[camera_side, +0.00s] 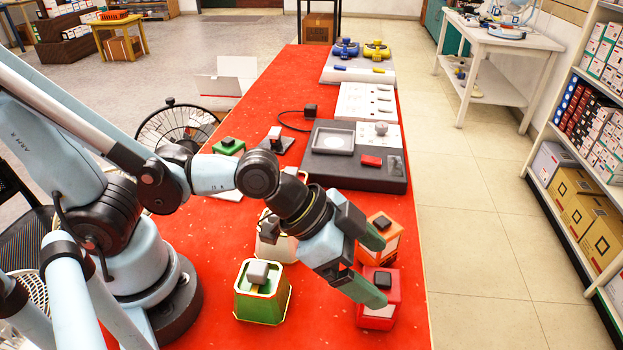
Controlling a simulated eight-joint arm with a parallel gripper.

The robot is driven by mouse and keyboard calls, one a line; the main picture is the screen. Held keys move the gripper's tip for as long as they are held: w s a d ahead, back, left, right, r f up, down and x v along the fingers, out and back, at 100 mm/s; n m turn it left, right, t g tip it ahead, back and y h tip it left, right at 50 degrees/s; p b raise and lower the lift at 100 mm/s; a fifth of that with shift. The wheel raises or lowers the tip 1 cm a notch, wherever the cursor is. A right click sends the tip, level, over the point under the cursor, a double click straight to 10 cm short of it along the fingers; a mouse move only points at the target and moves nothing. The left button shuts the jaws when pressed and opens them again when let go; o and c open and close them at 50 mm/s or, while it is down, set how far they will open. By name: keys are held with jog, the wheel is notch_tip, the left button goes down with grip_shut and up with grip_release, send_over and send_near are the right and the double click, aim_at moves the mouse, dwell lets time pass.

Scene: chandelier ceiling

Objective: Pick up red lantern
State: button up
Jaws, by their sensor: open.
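The red lantern (389,308) stands upright at the right front edge of the red table, with a dark handle or knob on top. My gripper (374,268) has greenish fingers spread apart and points right. One finger lies across the orange lantern just behind, and the other overlaps the red lantern's left upper part in the picture. No lantern is clearly between the fingers. I cannot tell the height gap or whether they touch. Part of the red lantern is hidden by the near finger.
An orange lantern (385,252) stands directly behind the red one. A green lantern (262,305) stands to the left, and a pale lantern (270,245) is partly hidden by my arm. A dark device (350,175) lies further back. The table's right edge is close.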

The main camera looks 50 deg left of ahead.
aim_at(382, 278)
jog(key=shift+w+d+f, duration=0.25)
jog(key=shift+d+f, duration=0.25)
jog(key=shift+w+d+f, duration=0.25)
jog(key=shift+d+f, duration=0.2)
jog(key=shift+d, duration=0.05)
jog(key=shift+x, duration=1.05)
grip_shut()
